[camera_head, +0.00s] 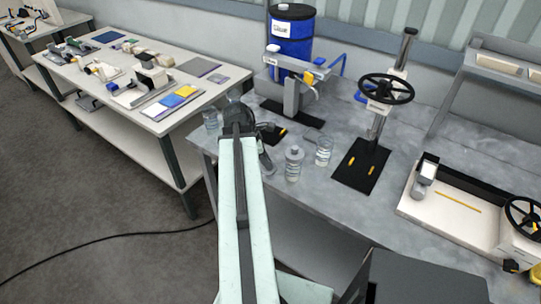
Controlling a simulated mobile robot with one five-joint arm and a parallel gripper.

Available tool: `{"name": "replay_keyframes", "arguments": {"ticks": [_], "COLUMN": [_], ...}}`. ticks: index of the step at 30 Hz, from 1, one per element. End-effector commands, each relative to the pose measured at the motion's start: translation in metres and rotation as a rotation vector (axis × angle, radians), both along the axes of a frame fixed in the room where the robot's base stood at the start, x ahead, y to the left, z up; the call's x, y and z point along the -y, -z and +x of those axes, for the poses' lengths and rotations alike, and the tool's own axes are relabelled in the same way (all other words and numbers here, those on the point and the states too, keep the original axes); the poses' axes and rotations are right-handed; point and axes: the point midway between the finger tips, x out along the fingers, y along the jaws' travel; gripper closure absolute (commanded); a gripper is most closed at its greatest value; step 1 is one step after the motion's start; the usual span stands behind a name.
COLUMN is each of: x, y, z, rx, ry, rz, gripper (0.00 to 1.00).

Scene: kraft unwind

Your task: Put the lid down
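My arm reaches up from the bottom centre, with my dark gripper (238,112) at its far end over the left part of the grey workbench (345,215). The arm covers most of the gripper, so its fingers and anything between them are hidden. I cannot make out a separate lid. A clear jar (293,168) with a greyish top stands on the bench right of the arm. A clear open-looking glass jar (323,152) stands just right of it. Another clear jar (211,121) stands at the bench's left corner, left of the gripper.
A hand-wheel press (385,95) on a black base and a grey stand (292,95) stand behind the jars. A blue drum (291,38) is at the back. A white tray (455,225) lies at right. A cluttered side table (120,115) is at left, across a gap.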

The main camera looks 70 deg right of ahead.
Motion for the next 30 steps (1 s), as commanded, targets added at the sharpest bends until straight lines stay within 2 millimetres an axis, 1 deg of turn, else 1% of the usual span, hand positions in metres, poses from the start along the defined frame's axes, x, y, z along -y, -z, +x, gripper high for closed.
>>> {"name": "replay_keyframes", "arguments": {"ticks": [1, 2, 3, 11, 14, 16, 20, 27, 30], "x": [0.0, 0.0, 0.0, 0.0, 0.0, 0.0, -0.004, -0.014, -0.018], "y": [0.0, 0.0, 0.0, 0.0, -0.004, -0.01, -0.03, -0.084, -0.103], "z": [0.0, 0.0, 0.0, -0.001, -0.001, 0.0, 0.006, 0.023, 0.031], "rx": [0.0, 0.0, 0.0, 0.0, 0.0, 0.0, 0.0, 0.0, 0.0], "ry": [0.0, 0.001, 0.001, 0.001, 0.001, 0.001, 0.002, 0.001, 0.0], "rz": [0.0, 0.0, 0.0, 0.0, 0.0, 0.0, -0.001, 0.0, 0.001], "gripper": [0.69, 0.61, 0.59, 0.59, 0.59, 0.59, 0.59, 0.59, 0.59]}}
